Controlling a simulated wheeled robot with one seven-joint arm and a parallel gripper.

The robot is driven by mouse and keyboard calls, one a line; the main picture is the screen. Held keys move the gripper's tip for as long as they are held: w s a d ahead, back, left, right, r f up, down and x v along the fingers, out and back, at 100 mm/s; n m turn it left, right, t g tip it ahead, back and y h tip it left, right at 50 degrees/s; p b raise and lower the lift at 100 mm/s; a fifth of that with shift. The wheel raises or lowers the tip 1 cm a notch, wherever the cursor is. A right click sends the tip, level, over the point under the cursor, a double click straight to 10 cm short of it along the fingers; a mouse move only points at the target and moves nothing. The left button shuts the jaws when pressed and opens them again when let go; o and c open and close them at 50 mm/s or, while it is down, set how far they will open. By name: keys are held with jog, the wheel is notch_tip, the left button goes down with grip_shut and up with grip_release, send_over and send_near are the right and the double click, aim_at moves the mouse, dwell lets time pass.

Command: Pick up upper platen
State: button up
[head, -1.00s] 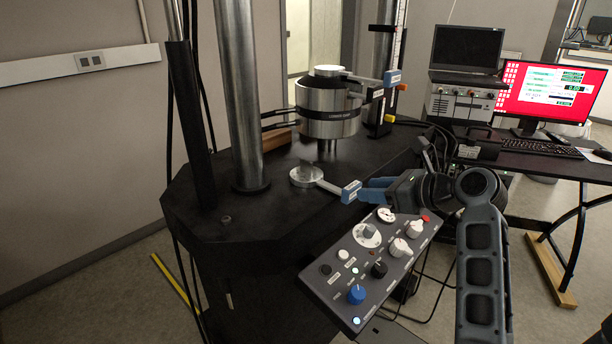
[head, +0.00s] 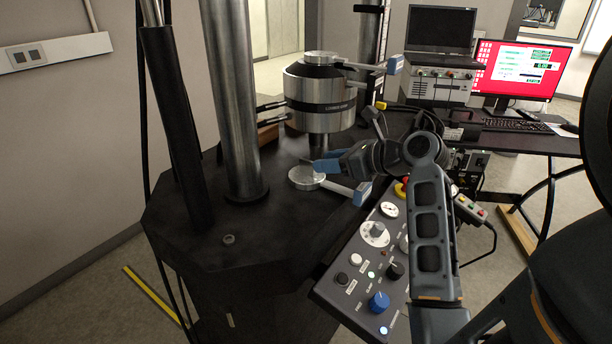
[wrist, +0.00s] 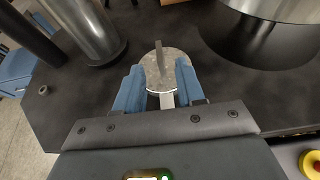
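A metal disc (head: 320,56) with a side handle ending in a blue tag (head: 395,64) lies on top of the big steel cylinder (head: 320,98); by its place it looks like the upper platen. A second, lower disc (head: 305,182) with a similar handle and blue tag (head: 361,194) lies on the black machine bed. In the wrist view a thin grey upright piece (wrist: 158,62) stands over this lower disc (wrist: 172,62). My gripper (head: 314,163) is just above the lower disc. Its blue fingers in the wrist view (wrist: 160,78) are apart, with nothing gripped.
A thick steel column (head: 232,110) and a black column (head: 175,110) stand left of the cylinder. The control panel (head: 360,260) with knobs is below my arm. A desk with a red-screened monitor (head: 520,70) is at the right.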

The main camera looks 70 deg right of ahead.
aim_at(310, 162)
jog(key=x, duration=0.5)
jog(key=shift+w+d, duration=0.1)
jog(key=shift+w, duration=0.2)
jog(key=shift+c, duration=0.3)
grip_shut()
dwell(0.8)
jog(key=shift+r, duration=0.1)
